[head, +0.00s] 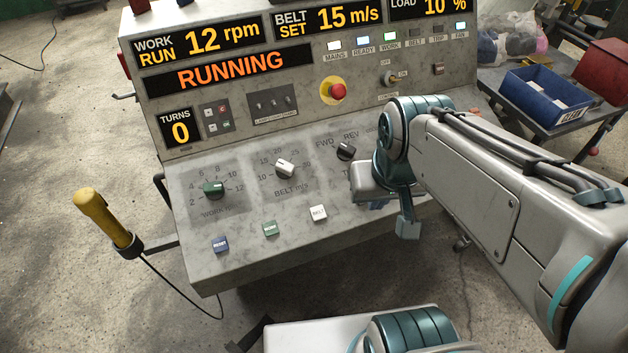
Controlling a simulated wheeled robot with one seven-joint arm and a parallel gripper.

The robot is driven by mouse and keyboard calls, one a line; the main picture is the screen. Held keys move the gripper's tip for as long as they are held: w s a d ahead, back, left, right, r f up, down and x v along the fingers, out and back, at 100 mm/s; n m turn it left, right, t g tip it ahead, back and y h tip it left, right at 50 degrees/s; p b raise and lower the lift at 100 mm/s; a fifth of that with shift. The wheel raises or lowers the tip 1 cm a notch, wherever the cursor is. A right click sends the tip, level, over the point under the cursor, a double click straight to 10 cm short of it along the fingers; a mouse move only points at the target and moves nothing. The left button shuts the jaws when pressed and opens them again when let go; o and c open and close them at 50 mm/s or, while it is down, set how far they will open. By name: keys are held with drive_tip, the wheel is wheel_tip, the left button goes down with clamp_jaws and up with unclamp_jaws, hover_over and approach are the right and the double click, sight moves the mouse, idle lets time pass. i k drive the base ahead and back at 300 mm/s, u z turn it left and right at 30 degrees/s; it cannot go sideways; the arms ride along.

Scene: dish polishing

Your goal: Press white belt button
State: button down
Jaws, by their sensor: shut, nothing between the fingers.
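The white belt button (318,213) sits on the sloped lower face of the grey control console (240,255), at the right end of a row. Left of it are the green work button (270,229) and the blue reset button (221,244). My gripper (407,230) hangs over the right part of the console, to the right of the belt button and apart from it. It is shut and empty; my arm partly hides it. The display reads RUNNING, and the belt lamp (415,33) is dark while the work lamp (390,37) is lit.
Above the buttons are the work knob (213,189), belt knob (285,168) and FWD/REV switch (346,151). A red emergency stop (337,91) stands out from the upper panel. A yellow-handled pendant (103,218) stands at left. A blue bin (547,97) is at right.

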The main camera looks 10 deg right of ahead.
sight(317, 213)
drive_tip(key=u, duration=0.3)
drive_tip(key=k, duration=0.7)
drive_tip(key=u, duration=0.6)
drive_tip(key=k, duration=0.65)
drive_tip(key=z, duration=0.5)
drive_tip(key=i, duration=0.75)
drive_tip(key=z, duration=0.45)
